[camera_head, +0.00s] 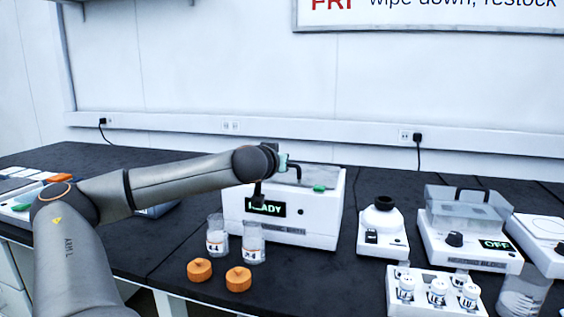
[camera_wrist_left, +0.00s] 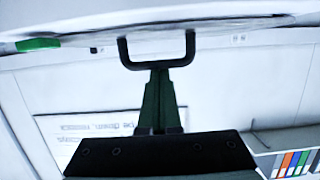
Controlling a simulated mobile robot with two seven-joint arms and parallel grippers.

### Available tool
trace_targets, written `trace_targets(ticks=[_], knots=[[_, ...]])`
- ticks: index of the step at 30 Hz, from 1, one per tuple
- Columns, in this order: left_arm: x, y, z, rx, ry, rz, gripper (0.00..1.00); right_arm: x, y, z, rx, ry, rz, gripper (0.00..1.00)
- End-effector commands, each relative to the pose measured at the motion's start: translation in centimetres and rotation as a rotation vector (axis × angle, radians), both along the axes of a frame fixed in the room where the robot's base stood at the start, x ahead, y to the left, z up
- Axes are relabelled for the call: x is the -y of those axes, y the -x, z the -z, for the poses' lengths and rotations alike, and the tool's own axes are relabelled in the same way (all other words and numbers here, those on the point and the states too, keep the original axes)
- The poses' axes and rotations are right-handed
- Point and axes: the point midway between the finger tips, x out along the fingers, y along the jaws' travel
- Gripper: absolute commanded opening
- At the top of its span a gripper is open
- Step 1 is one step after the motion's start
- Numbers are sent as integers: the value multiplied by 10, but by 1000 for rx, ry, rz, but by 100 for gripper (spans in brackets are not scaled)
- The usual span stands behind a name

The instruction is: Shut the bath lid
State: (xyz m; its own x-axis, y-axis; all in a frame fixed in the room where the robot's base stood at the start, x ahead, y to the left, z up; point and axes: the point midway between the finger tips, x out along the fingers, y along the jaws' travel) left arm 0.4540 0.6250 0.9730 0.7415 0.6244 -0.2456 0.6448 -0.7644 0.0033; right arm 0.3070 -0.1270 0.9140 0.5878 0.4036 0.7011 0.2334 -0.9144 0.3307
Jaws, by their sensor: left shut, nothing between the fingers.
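The white bath (camera_head: 330,222), with a green-lit display (camera_head: 265,208), stands on the black bench in the head view. Its pale lid (camera_head: 317,173) is at the top, with a green part (camera_head: 319,188) near the front. My left gripper (camera_head: 285,162) is over the bath's top, beside the black lid handle (camera_head: 299,165). In the left wrist view, the lid is a thin edge across the top, and the black handle (camera_wrist_left: 127,52) meets the tips of my shut fingers (camera_wrist_left: 158,72). The fingers hold nothing. How far the lid stands open is unclear. My right gripper is out of view.
Two labelled jars (camera_head: 217,238) and two orange caps (camera_head: 238,279) are in front of the bath. To the right stand a small white device (camera_head: 382,230), a heating block with a clear cover (camera_head: 470,205), and a white vial rack (camera_head: 425,301).

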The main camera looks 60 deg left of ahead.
Motion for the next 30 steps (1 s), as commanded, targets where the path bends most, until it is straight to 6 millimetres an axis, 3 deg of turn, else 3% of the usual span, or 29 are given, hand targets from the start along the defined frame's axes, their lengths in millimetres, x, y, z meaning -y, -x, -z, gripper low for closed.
trace_targets(ticks=[1, 14, 20, 25, 26, 30], knots=[[6, -1, 32, -59, 40, 5, 0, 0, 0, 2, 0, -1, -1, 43], [6, -1, 29, -57, 39, 5, 0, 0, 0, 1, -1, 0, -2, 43], [4, 0, 0, -41, 25, 3, 0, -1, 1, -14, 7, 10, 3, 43], [0, 3, -45, -8, -1, 1, 0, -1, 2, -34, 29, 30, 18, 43], [5, 9, -22, -15, -3, 2, 0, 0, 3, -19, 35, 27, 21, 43], [19, 27, 3, -10, -4, 1, 0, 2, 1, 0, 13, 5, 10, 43]])
